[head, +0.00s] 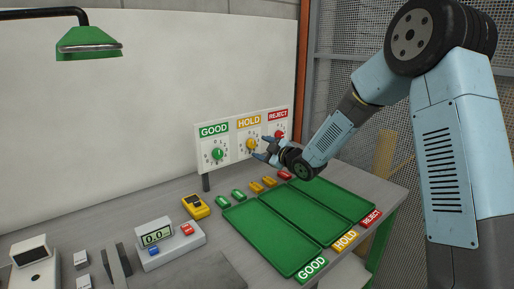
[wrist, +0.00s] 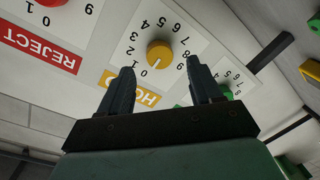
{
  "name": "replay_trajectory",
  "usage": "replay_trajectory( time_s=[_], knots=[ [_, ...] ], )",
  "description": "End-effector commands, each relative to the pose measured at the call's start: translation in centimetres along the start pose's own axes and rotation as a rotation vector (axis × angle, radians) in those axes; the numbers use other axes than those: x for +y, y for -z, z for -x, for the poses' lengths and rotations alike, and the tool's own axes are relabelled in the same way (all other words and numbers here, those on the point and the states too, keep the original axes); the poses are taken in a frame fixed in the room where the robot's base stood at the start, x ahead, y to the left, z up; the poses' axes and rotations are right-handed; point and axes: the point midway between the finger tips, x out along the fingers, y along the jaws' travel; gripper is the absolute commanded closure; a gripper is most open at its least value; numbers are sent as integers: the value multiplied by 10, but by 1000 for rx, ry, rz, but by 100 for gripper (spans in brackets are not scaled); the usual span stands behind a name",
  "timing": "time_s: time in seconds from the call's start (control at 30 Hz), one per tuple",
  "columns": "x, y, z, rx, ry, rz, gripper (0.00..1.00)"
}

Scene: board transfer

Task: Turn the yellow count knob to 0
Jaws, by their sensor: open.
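The yellow count knob (wrist: 158,54) is on the white panel under the yellow HOLD label (wrist: 135,88). It also shows in the head view (head: 249,144). The wrist view shows the panel upside down. The knob's pale pointer mark points down and slightly left there, towards the 0 side of the dial; its exact digit is hard to tell. My gripper (wrist: 157,68) is open, its two dark fingers apart and facing the panel, with the knob beyond and between the tips. In the head view my gripper (head: 262,149) is close beside the knob. I cannot tell if it touches.
A green GOOD knob (head: 217,154) and a red REJECT knob (head: 279,134) flank the yellow one. Green trays (head: 262,240) lie on the table below, with several small green and orange pieces behind them. A yellow meter (head: 195,206) and a scale (head: 170,242) stand left.

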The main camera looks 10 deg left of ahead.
Motion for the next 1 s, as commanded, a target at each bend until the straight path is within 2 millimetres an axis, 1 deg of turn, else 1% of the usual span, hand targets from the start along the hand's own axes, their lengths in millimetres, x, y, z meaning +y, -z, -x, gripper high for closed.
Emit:
replay_trajectory(
  time_s=[0.03,0.1,0.3,0.5,0.7,1.0],
  knots=[
    [1,0,12,-1,-1,0,36],
    [1,0,26,-2,-1,-1,36],
    [0,0,63,-1,-2,0,36],
    [0,-1,87,0,-1,0,36],
    [-1,0,96,1,1,-1,36],
    [-1,0,96,1,1,0,36]
  ],
)
